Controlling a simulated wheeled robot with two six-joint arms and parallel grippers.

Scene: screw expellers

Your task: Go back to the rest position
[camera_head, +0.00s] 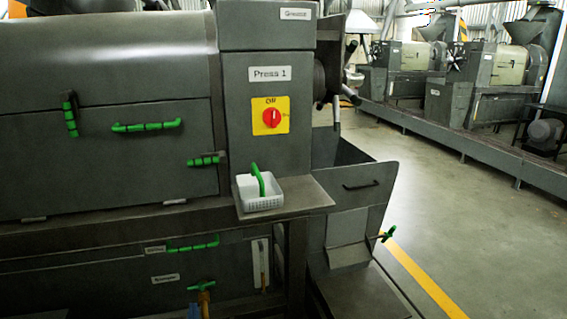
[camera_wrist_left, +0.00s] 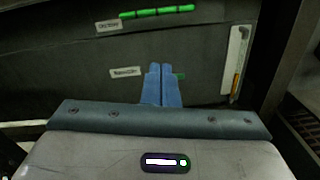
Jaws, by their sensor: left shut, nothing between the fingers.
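My left gripper (camera_head: 194,311) shows at the bottom edge of the head view as a small blue tip, low in front of the lower panel of Press 1. In the left wrist view its two blue fingers (camera_wrist_left: 162,84) are pressed together, shut and empty. They point at the dark panel (camera_wrist_left: 80,80). A bit of green shows just behind the fingertips, mostly hidden. My right gripper is in neither view.
Press 1 (camera_head: 262,150) has a red switch (camera_head: 271,118) and green handles (camera_head: 147,126). A white basket (camera_head: 260,203) holding a green-handled item sits on its shelf (camera_head: 305,196). Open floor (camera_head: 460,220) lies to the right.

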